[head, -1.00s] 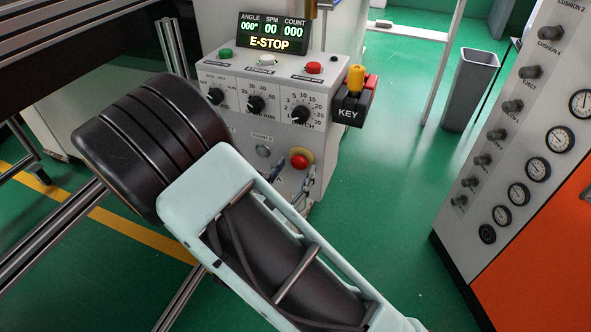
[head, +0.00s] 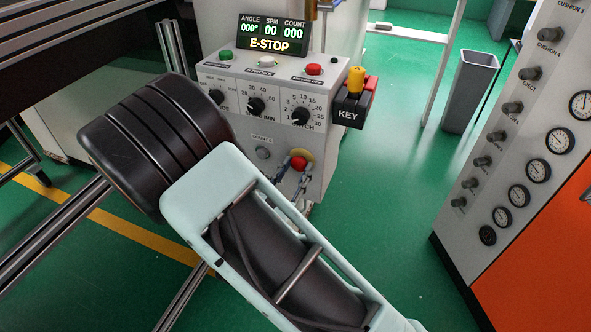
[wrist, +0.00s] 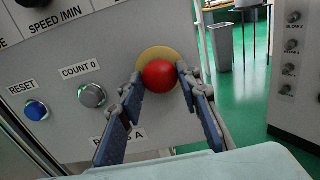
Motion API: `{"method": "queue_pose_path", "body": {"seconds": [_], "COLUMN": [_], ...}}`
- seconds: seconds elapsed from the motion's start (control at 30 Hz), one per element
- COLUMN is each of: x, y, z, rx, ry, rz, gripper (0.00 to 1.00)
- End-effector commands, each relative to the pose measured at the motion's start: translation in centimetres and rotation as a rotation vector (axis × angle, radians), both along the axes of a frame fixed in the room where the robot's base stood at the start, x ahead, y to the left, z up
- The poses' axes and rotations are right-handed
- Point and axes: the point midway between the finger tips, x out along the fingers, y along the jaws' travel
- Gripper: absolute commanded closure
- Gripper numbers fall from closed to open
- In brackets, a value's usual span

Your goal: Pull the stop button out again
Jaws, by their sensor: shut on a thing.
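The stop button (head: 298,164) is a round red knob on a yellow ring, low on the front of the white control box. In the wrist view the red knob (wrist: 159,76) faces me in front of its yellow ring (wrist: 153,54). My gripper (head: 297,166) has one finger on each side of the knob. In the wrist view my gripper (wrist: 160,80) is shut on it, with fingertips at its left and right sides. The lower part of the ring is hidden. The display (head: 265,36) reads E-STOP.
A yellow-topped key block (head: 352,98) juts from the box's right side. Dials and a row of buttons sit above the stop button. In the wrist view, a count button (wrist: 92,95) and blue reset button (wrist: 36,110) lie left. A grey bin (head: 470,90) stands behind on open green floor.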

Motion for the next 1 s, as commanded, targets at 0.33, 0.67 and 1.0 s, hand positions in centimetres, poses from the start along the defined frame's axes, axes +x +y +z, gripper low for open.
{"method": "queue_pose_path", "body": {"seconds": [0.33, 0.67, 1.0], "x": [-1.3, -1.3, -2.8], "y": [0.5, 0.5, 1.2], "z": [-0.1, -0.1, -0.1], "rx": [0.001, 0.0, 0.001], "ry": [0.002, 0.001, 0.003], "rz": [0.001, 0.0, 0.004], "gripper": [1.0, 0.51, 0.51]}}
